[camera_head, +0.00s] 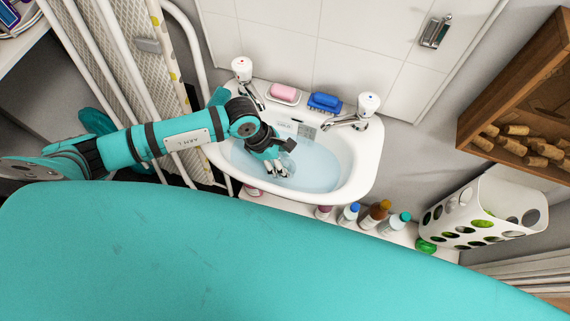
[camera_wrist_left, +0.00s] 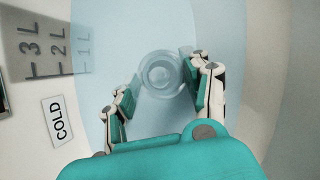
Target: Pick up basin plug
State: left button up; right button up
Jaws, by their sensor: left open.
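The basin plug (camera_wrist_left: 163,75) shows in the left wrist view as a round, pale, ringed disc under the water, low in the basin. My left gripper (camera_wrist_left: 158,88) is open, its fingers to either side of the plug in that view; I cannot tell whether they touch it. In the head view my left gripper (camera_head: 279,171) reaches down into the white basin (camera_head: 367,158), which holds clear bluish water (camera_head: 318,168). The plug is not clearly visible in the head view, where the gripper covers part of the basin floor. My right gripper is out of view.
Two taps (camera_head: 241,70) (camera_head: 368,104) stand on the basin's back edge, with pink soap (camera_head: 284,92) and a blue brush (camera_head: 325,101) between them. Several bottles (camera_head: 376,212) stand below the front rim. A folded ironing board (camera_head: 120,60) leans at left; a white holder (camera_head: 487,212) hangs right.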

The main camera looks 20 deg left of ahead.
pick_arm(q)
grip_shut()
dwell(0.3)
